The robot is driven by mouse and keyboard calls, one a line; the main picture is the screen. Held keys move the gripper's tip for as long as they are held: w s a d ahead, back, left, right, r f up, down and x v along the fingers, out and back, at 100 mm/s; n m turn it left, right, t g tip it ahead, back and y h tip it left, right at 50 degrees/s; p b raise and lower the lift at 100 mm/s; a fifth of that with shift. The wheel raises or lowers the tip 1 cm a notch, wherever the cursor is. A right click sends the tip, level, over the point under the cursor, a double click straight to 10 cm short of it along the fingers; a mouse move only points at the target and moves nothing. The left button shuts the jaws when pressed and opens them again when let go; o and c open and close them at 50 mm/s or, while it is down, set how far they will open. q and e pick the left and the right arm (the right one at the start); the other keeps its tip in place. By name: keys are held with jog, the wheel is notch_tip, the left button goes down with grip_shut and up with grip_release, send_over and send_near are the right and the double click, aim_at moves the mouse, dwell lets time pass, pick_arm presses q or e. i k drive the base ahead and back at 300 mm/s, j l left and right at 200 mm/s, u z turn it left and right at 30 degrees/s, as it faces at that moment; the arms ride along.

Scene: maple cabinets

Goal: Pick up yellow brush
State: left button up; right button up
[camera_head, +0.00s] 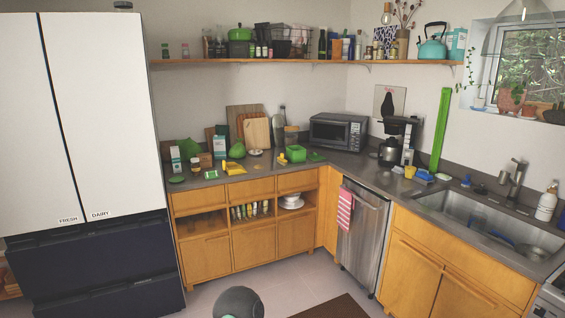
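I cannot make out for certain which thing is the yellow brush. A small upright yellow item (410,172) stands on the counter left of the sink, beside blue items (424,176); it is too small to tell its shape. Another small yellow item (282,160) lies on the back counter, left of a green container (296,153). A yellow banana-like item (235,169) lies further left on that counter. Neither of my grippers shows in the head view.
A double-door fridge (95,130) fills the left. The dark counter (262,168) runs along the back and right walls, with a microwave (338,132), a coffee maker (398,140) and a sink (485,218). A steel dishwasher (362,238) stands below. Floor (285,283) is open in front.

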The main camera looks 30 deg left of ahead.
aim_at(281, 160)
jog(key=u, duration=1.3)
jog(key=i+l+z, duration=0.2)
jog(key=i, duration=0.15)
jog(key=i+z, duration=0.25)
jog(key=i+l+u, duration=0.1)
jog(key=i, duration=0.4)
jog(key=i+l, duration=0.15)
jog(key=i, duration=0.3)
jog(key=i+l+u, duration=0.15)
jog(key=i, duration=0.35)
jog(key=i+l, duration=0.25)
jog(key=i, duration=0.2)
jog(key=i+l+u, duration=0.15)
jog(key=i, duration=0.35)
